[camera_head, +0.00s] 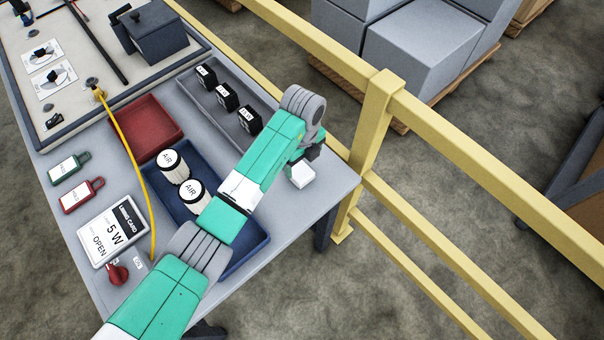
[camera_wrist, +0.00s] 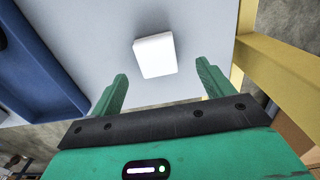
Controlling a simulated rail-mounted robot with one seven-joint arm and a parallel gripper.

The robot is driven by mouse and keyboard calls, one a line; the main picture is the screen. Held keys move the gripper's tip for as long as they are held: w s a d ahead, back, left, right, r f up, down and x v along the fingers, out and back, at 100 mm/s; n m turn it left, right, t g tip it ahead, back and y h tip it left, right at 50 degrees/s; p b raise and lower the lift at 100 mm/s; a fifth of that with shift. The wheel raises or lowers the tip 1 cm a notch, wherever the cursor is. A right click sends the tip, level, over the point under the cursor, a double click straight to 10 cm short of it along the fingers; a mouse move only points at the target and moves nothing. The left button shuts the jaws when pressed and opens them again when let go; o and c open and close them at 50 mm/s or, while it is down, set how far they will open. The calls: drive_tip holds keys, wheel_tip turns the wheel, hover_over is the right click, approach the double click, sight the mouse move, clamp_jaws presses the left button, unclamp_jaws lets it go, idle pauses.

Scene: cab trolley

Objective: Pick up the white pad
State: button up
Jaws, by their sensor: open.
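The white pad (camera_head: 302,174) is a small pale block on the grey table, near its right corner. In the head view it shows just below the end of my arm. In the wrist view the white pad (camera_wrist: 155,55) lies flat on the table, beyond my fingertips and roughly centred between them. My gripper (camera_wrist: 160,80) is open and empty, with its two green fingers apart. In the head view my gripper (camera_head: 308,152) is above the pad and partly hidden by my wrist.
A blue tray (camera_head: 247,252) with white AIR cylinders (camera_head: 191,193) is left of the pad. A grey tray (camera_head: 197,92) holds black labelled blocks. A red tray (camera_head: 150,128) lies farther left. A yellow railing (camera_head: 372,130) runs close along the table's right edge.

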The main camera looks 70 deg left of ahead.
sight(301, 172)
drive_tip(key=f, duration=0.1)
drive_tip(key=f+b, duration=0.1)
drive_tip(key=f, duration=0.3)
drive_tip(key=shift+s+b, duration=0.25)
drive_tip(key=shift+b, duration=0.1)
drive_tip(key=shift+r, duration=0.1)
drive_tip(key=c, duration=1.2)
drive_tip(key=shift+o, duration=0.2)
drive_tip(key=shift+r, duration=0.1)
wheel_tip(301, 172, up, 4)
drive_tip(key=shift+p, duration=1.05)
drive_tip(key=s+d+p, duration=0.1)
drive_tip(key=s+d, duration=0.1)
drive_tip(key=d, duration=0.3)
drive_tip(key=s+d+p, duration=0.1)
drive_tip(key=s+d, duration=0.1)
drive_tip(key=d, duration=0.3)
drive_tip(key=s+d+p, duration=0.2)
drive_tip(key=d, duration=0.2)
drive_tip(key=shift+s+d+r, duration=0.25)
drive_tip(key=shift+d+r, duration=0.15)
